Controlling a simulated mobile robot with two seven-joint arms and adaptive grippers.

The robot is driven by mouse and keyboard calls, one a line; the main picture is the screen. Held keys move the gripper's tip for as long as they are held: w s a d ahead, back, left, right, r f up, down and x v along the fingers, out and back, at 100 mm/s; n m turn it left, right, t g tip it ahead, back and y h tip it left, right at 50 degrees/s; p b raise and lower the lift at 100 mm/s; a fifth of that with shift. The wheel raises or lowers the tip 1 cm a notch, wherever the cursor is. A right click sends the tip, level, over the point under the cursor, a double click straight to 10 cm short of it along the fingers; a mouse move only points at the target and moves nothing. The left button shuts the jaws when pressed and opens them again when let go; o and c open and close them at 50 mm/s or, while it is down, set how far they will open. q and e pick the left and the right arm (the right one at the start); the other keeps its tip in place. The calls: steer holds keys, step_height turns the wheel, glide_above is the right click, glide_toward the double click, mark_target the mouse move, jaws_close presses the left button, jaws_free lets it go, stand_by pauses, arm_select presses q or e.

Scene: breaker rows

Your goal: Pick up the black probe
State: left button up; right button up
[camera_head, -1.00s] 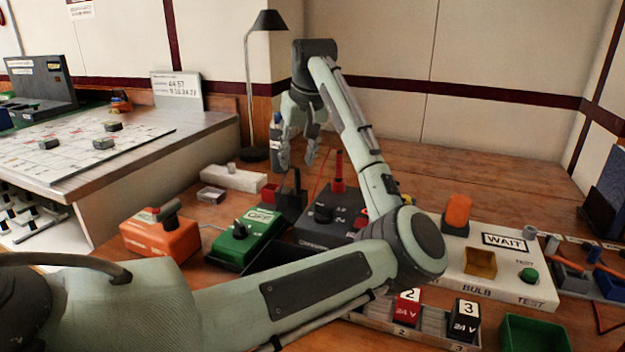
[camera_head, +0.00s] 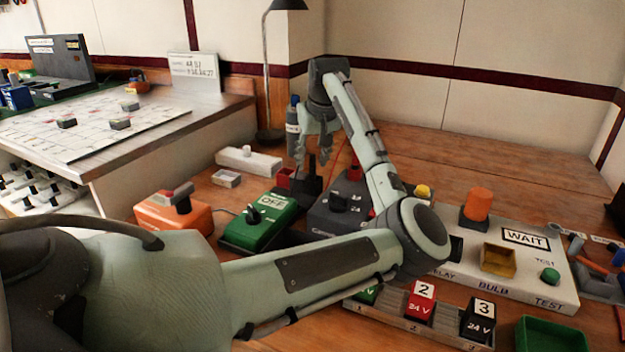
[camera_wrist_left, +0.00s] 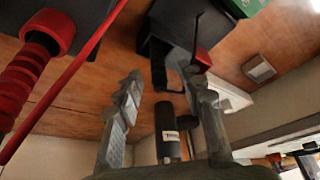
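The black probe (camera_head: 312,165) stands upright in a dark holder (camera_head: 308,190) on the bench, behind the green box. It also shows between my fingers in the left wrist view (camera_wrist_left: 158,66), with the holder (camera_wrist_left: 178,28) beyond. My left gripper (camera_head: 314,146) points down just above the probe. Its fingers (camera_wrist_left: 160,85) are apart, one on each side of the probe's upper end in the wrist view. I cannot tell whether either finger touches it. My right gripper is in neither current view.
A red post (camera_wrist_left: 25,75) and a red cable (camera_wrist_left: 70,75) stand beside the gripper. The green box (camera_head: 262,220), orange box (camera_head: 172,213) and dark meter box (camera_head: 340,205) crowd the front. The bench at the back right is clear.

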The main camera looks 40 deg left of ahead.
arm_select(q)
jaws_close()
steer(key=shift+r, duration=0.2)
